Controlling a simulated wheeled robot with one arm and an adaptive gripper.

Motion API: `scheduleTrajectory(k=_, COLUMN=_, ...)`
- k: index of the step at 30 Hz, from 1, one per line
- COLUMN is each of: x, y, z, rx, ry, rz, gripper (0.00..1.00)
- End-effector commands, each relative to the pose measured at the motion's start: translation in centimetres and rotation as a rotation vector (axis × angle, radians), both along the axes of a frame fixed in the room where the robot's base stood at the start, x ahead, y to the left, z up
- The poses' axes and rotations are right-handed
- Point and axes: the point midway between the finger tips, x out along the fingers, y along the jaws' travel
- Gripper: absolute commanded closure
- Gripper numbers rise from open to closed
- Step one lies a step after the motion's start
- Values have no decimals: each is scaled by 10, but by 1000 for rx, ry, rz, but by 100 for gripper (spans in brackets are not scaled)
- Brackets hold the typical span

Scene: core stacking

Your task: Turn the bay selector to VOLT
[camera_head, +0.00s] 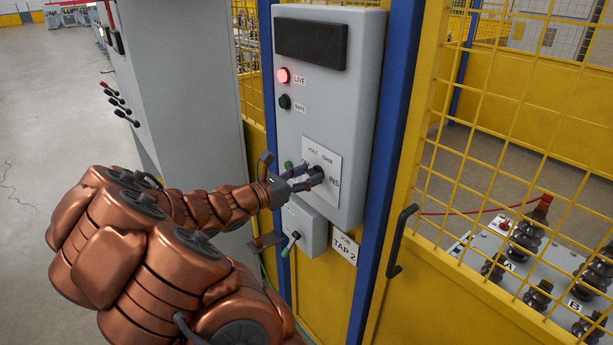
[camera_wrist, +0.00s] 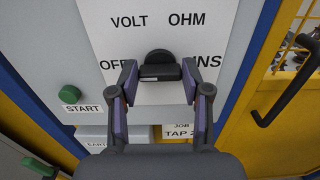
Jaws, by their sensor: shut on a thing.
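The bay selector is a black knob (camera_wrist: 160,58) on a white label plate (camera_head: 333,161) on the grey panel. The wrist view shows VOLT at upper left of the plate, OHM at upper right, OFF at left and INS at right. The knob's lower part looks like a wide bar lying level between my fingertips; which label it points to I cannot tell. My gripper (camera_wrist: 160,80) is shut on the knob, one finger on its left and one on its right. In the head view my gripper (camera_head: 312,178) partly hides the knob and the OFF label.
A red LIVE lamp (camera_head: 283,75) glows above a dark SAFE lamp (camera_head: 285,102). A green START button (camera_wrist: 71,94) sits left of the plate. A small box with a green-tipped lever (camera_head: 291,243) is below. A black door handle (camera_head: 401,240) and yellow mesh fence stand to the right.

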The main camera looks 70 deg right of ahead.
Motion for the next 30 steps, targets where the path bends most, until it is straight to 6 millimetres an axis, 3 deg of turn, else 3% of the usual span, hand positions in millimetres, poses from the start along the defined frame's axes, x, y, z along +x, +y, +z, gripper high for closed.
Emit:
scheduleTrajectory(k=5, x=0, y=0, z=0, rx=0, ry=0, rz=-1, gripper=87)
scheduleTrajectory(k=17, x=-1, y=0, z=-3, rx=-50, ry=-82, rz=-2, gripper=87)
scheduleTrajectory(k=30, x=-2, y=1, z=-6, rx=-239, ry=-410, rz=0, gripper=87)
